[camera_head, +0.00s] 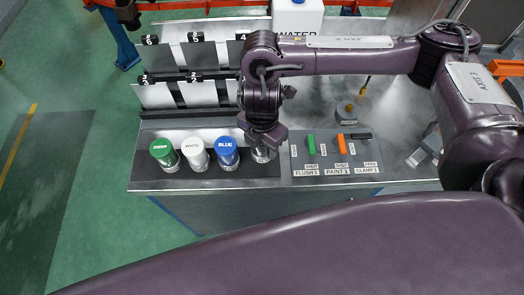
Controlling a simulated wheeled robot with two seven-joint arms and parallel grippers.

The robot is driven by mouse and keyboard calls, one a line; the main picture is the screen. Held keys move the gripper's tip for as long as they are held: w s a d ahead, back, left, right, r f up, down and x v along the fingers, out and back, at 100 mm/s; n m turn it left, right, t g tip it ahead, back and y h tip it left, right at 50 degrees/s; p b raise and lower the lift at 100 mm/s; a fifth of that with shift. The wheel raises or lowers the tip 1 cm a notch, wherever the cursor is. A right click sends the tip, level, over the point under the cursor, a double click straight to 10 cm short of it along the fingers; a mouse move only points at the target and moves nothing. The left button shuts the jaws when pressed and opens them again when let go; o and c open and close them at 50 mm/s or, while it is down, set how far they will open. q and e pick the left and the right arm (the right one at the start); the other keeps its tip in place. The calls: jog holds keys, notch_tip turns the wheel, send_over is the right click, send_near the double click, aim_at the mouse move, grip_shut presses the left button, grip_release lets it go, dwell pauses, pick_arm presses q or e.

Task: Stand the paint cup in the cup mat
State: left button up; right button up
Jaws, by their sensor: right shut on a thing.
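The dark cup mat (232,178) lies at the front left of the metal bench. Three cups stand in a row on it: a green-lidded one (163,151), a white-lidded one (195,152) and a blue-lidded one (227,151). My right gripper (264,143) reaches down at the right end of this row, shut on a paint cup (262,156). Only the lower, clear part of this cup shows; the gripper hides its lid. It is over the mat's right end; I cannot tell whether it touches the mat. My left gripper is not in view.
A panel with a green lever (311,145) and an orange lever (341,145) is just right of the mat. A rack of numbered plates (190,75) stands behind the cups. A white water container (297,16) is at the back.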

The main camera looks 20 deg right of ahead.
aim_at(262, 151)
notch_tip(262, 151, down, 3)
jog(key=shift+s+f+b, duration=0.1)
jog(key=shift+b, duration=0.3)
jog(key=shift+f, duration=0.5)
jog(key=shift+f, duration=0.15)
jog(key=o, duration=1.2)
jog(key=shift+r, duration=0.45)
notch_tip(262, 151, up, 12)
jog(key=shift+f+p, duration=0.25)
jog(key=shift+p, duration=0.35)
